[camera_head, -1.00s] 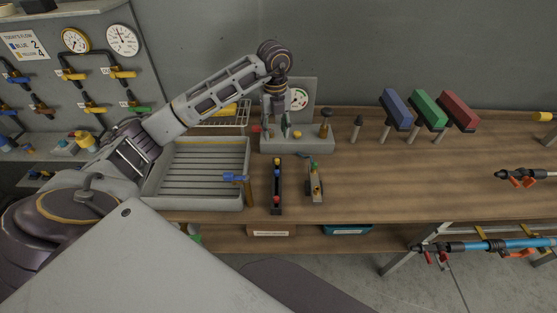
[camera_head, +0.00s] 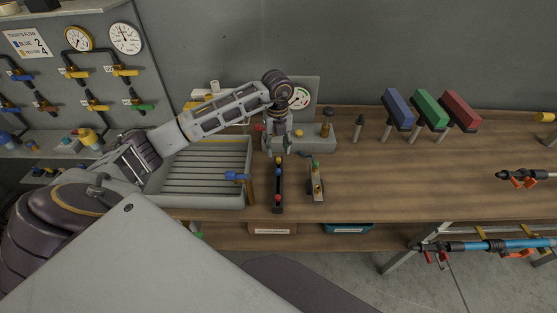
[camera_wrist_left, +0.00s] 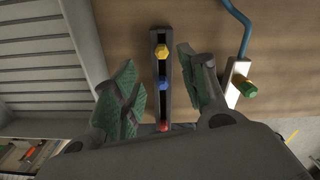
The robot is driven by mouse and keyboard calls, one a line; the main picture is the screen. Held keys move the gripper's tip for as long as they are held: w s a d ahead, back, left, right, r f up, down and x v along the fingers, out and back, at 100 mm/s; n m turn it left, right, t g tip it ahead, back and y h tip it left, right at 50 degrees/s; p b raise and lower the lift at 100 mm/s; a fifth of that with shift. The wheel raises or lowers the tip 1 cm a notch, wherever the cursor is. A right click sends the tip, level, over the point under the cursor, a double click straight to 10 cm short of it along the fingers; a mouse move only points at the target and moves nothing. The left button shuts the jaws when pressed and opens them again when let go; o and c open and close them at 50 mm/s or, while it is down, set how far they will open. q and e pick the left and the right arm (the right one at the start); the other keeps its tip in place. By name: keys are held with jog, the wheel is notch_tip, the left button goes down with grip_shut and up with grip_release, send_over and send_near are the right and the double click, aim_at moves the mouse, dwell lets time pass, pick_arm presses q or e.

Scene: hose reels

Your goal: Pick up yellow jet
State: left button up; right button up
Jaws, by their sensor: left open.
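The yellow jet (camera_wrist_left: 161,52) sits at one end of a narrow black holder (camera_wrist_left: 155,36), with a blue jet (camera_wrist_left: 163,86) and a red jet (camera_wrist_left: 164,126) in the same row. In the head view the holder (camera_head: 278,186) lies on the bench right of the grey slatted tray, and its far end is close under my gripper. My left gripper (camera_head: 279,147) is open and empty. In the left wrist view its green-padded fingers (camera_wrist_left: 157,62) stand apart on either side of the row, above the holder. My right gripper is not in view.
The grey slatted tray (camera_head: 198,200) is left of the holder. A small fitting with a green knob (camera_head: 315,180) stands close on the right. A grey gauge station (camera_head: 318,138) is behind the gripper. The bench's right middle (camera_head: 400,180) is clear.

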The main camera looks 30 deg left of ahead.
aim_at(278, 158)
pick_arm(q)
jog(key=shift+f, duration=0.4)
jog(key=shift+w+f+p, duration=0.2)
jog(key=shift+f+p, duration=0.15)
jog(key=shift+f, duration=0.95)
jog(key=shift+w+f+p, duration=0.15)
jog(key=shift+f+p, duration=0.15)
jog(key=shift+f, duration=1)
jog(key=c, duration=0.9)
